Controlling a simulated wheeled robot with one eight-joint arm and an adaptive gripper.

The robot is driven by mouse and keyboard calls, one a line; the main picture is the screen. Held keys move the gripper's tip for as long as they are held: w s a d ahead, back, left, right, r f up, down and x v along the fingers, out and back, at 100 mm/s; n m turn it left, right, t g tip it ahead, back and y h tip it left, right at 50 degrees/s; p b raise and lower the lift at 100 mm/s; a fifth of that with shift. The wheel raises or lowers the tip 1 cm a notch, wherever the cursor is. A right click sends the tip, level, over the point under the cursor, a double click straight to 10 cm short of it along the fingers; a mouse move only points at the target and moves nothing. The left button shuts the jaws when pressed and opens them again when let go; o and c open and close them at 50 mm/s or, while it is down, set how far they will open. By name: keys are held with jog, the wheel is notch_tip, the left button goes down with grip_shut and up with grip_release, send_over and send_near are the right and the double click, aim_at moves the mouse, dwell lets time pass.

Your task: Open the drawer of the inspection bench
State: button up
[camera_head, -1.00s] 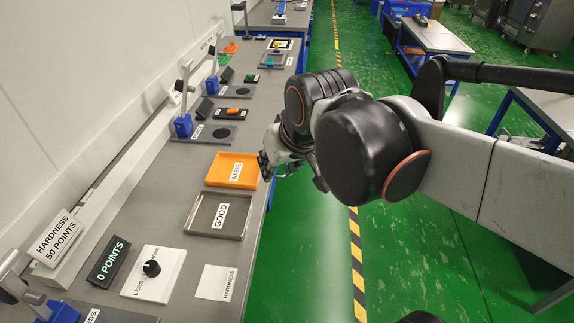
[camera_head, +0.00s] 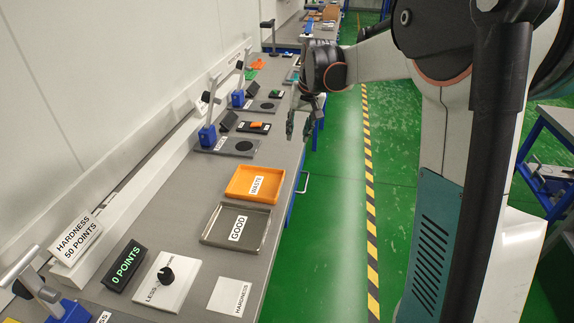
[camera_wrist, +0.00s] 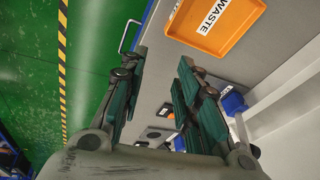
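The inspection bench (camera_head: 185,214) is a long grey-topped bench running away along the wall on the left. A pale bar handle (camera_head: 304,183) sticks out from its aisle side beside the orange tray, and it also shows in the wrist view (camera_wrist: 129,36), upper left. The drawer front itself is hard to make out in either view. My gripper (camera_head: 299,126) hangs at the bench's aisle edge, farther along than the handle. In the wrist view its two green-padded fingers (camera_wrist: 160,72) are spread with nothing between them. It is apart from the handle.
An orange WASTE tray (camera_head: 228,194) and a grey GOOD tray (camera_head: 204,234) stand near the bench's aisle edge. Blue-based testers (camera_head: 207,136) line the wall side. The green floor (camera_head: 335,225) beside the bench is open, with a yellow-black stripe (camera_head: 368,195).

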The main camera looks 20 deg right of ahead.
jog(key=w+d+f+m+g, duration=0.1)
jog(key=w+d+f, duration=0.6)
jog(key=f, duration=0.3)
jog(key=m+g+y+b, duration=0.1)
send_near(306, 184)
jog(key=f+b, duration=0.1)
jog(key=f, duration=0.1)
jog(key=f+b, duration=0.2)
jog(key=f, duration=0.1)
jog(key=a+f+b, duration=0.1)
jog(key=f+b, duration=0.1)
jog(key=shift+w+f, duration=0.3)
grip_shut()
